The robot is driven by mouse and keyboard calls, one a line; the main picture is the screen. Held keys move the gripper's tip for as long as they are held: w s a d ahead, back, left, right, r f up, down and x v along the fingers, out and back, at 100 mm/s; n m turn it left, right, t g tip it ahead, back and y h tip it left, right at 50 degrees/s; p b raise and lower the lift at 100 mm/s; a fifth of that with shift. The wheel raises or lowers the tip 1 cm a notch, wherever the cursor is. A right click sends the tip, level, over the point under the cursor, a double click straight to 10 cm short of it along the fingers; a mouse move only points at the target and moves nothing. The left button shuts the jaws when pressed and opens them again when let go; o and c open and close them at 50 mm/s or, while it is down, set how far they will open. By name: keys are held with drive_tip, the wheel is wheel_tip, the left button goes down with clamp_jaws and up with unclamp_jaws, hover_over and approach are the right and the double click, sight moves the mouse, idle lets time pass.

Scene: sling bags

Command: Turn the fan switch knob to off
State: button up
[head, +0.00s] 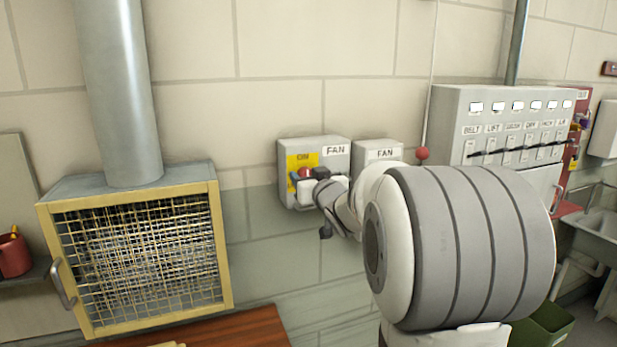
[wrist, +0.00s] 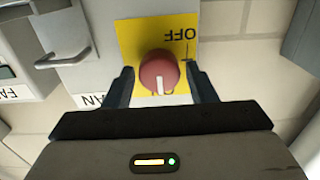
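The fan switch box (head: 338,163) is grey, marked FAN, and fixed to the wall. It has a yellow plate (head: 301,159) with ON readable in the head view. The red knob (wrist: 157,68) is on this plate; part of it shows in the head view (head: 305,172). In the wrist view its white mark points down, and the upside-down word OFF is at its upper right. My gripper (wrist: 162,76) is open, with one finger on each side of the knob and a small gap showing at each.
A second FAN box (head: 379,151) stands just right of the switch box. A hanging cord with a red ball (head: 422,153) and a panel of several labelled levers (head: 480,120) are farther right. A caged fan unit (head: 140,260) is on the left. A sink (head: 600,220) is far right.

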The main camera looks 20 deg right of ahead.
drive_tip(key=c, duration=0.8)
drive_tip(key=shift+f+n+b, duration=0.1)
drive_tip(key=shift+n+b, duration=0.2)
drive_tip(key=shift+b, duration=0.15)
drive_tip(key=n+b, duration=0.6)
drive_tip(key=n, duration=0.2)
drive_tip(key=n+b, duration=0.7)
drive_tip(key=n, duration=0.2)
drive_tip(key=shift+a+f, duration=0.2)
drive_tip(key=shift+o, duration=0.2)
drive_tip(key=shift+n, duration=0.3)
